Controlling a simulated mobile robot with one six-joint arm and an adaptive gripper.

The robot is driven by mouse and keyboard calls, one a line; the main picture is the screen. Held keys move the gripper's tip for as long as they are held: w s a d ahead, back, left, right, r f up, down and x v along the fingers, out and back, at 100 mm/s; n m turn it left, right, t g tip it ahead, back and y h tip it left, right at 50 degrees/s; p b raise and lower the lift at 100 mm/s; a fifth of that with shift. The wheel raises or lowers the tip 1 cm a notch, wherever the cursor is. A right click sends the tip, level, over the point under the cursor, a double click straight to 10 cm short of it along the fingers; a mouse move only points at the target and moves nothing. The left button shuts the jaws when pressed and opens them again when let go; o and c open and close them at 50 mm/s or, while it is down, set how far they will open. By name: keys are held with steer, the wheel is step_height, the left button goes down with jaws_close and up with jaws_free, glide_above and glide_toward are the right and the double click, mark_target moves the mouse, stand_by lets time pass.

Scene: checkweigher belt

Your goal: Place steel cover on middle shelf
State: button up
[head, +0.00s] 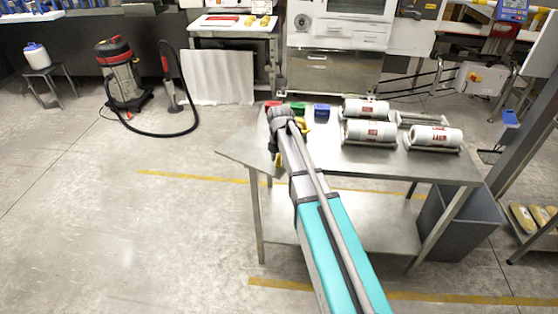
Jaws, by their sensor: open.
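My arm reaches from the bottom of the head view to the near left part of a steel table (400,168). My gripper (277,159) is at its far end, small and partly hidden by my wrist, over the table's left side. It is open, and I see nothing held in it. I cannot pick out the steel cover for certain; my arm hides part of the tabletop. The table has a lower shelf (345,236) that looks bare. A rack with a shelf (545,232) holding yellowish packs stands at the right edge. I cannot tell which is the middle shelf.
White labelled rolls (369,132) lie in cradles on the table's right half. Red, green (298,108) and blue (321,111) bins stand at its back edge. A grey bin (462,225) is beside the table.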

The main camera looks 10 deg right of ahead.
steer(key=shift+s+d+r+p, duration=0.1)
steer(key=shift+r+p, duration=5.65)
steer(key=shift+r, duration=0.15)
steer(key=s+d+m, duration=0.1)
steer(key=s+m, duration=2.1)
steer(key=m, duration=0.3)
steer(key=shift+d+m, duration=0.25)
steer(key=shift+m, duration=0.15)
steer(key=shift+s, duration=0.1)
